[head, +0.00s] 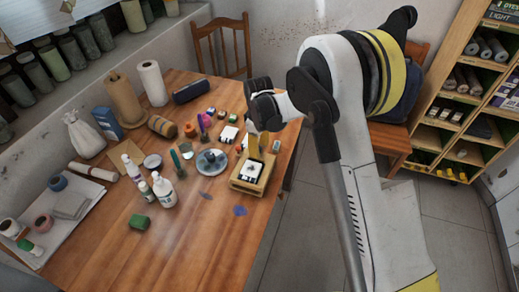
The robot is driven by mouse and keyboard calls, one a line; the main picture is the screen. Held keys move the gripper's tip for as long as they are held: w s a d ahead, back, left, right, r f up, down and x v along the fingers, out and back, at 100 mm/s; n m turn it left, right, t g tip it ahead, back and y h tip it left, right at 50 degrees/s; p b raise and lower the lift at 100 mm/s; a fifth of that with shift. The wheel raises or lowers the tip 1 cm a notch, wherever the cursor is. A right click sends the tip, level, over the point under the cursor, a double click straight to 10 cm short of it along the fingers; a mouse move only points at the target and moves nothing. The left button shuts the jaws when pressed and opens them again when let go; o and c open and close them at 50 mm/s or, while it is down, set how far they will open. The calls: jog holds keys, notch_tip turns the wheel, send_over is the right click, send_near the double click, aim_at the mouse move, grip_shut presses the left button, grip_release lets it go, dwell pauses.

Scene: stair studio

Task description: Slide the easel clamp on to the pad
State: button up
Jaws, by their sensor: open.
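A small wooden stand (236,184), which I take for the easel, is near the right edge of the table. A white square with a dark piece on it (252,171) lies on the stand; these may be the pad and the clamp, but they are too small to tell apart surely. My gripper (262,125) is above and just behind the stand, pointing down. It is open; its fingertips are partly hidden and hard to make out. I cannot tell whether it touches anything.
A grey round dish (212,162) stands just left of the stand. Another small white-and-black item (229,134) lies behind. The table's front (190,250) is clear.

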grip_shut()
jog(key=shift+s+a, duration=0.3)
jog(key=shift+s, duration=0.6)
grip_release()
notch_tip(320, 180, up, 12)
jog(key=shift+s, duration=0.1)
dwell(0.3)
